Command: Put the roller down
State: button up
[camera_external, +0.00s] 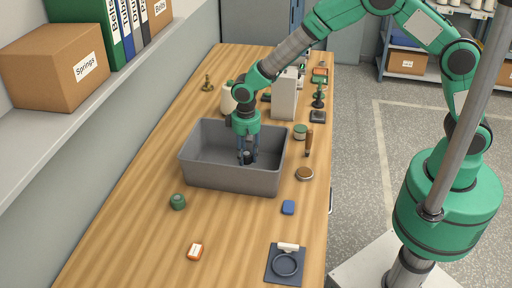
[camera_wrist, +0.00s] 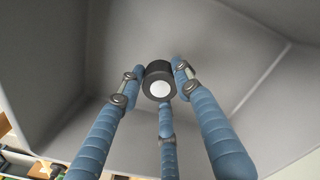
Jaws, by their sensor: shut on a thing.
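The roller (camera_external: 247,158) is a small black cylinder, low inside the grey bin (camera_external: 232,178). My gripper (camera_external: 247,150) points down into the bin and its blue fingers are shut on the roller. In the wrist view the roller (camera_wrist: 157,72) shows its dark side and a round white end face, with the three fingertips (camera_wrist: 158,85) around it. The bin's grey floor and walls surround it there. I cannot tell whether the roller touches the bin floor.
A light grey upright box (camera_external: 284,98) stands behind the bin. The front left table is mostly clear.

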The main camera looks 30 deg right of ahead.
aim_at(247, 164)
jog(key=shift+f, duration=0.4)
jog(key=shift+f, duration=1.85)
jog(key=shift+f, duration=0.1)
jog(key=o, duration=1.2)
notch_tip(247, 164, up, 12)
jog(key=shift+r+p, duration=0.1)
jog(key=shift+p, duration=0.25)
